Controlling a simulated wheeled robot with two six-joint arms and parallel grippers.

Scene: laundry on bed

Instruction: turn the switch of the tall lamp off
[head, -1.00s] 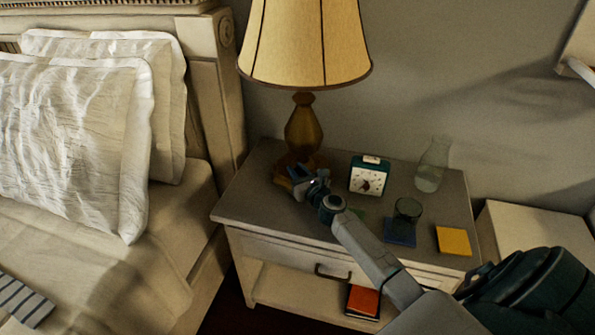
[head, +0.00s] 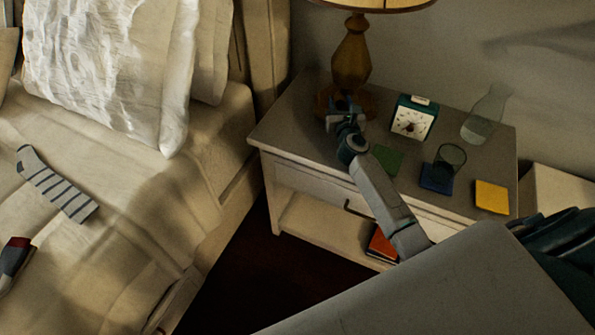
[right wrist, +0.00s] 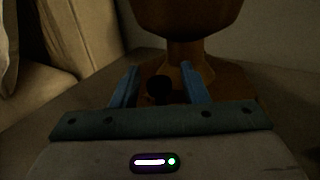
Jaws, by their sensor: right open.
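The tall lamp (head: 351,58) stands at the back left of the nightstand, with a brown turned body and a tan shade cut off by the top edge of the head view. I cannot tell whether it is lit. My right gripper (head: 344,105) is at the lamp's base. In the right wrist view the lamp (right wrist: 187,18) rises just ahead. A dark round knob, the lamp's switch (right wrist: 159,87), lies between the two open blue fingers (right wrist: 160,76), closer to the left one; contact cannot be told. My left gripper is not in view.
The nightstand (head: 290,125) also holds a white-faced clock (head: 411,121), a glass carafe (head: 484,117), a dark glass (head: 450,157), and green (head: 387,158), blue (head: 435,182) and yellow (head: 492,196) squares. The bed (head: 130,220) stands left, with a striped sock (head: 57,186) on it.

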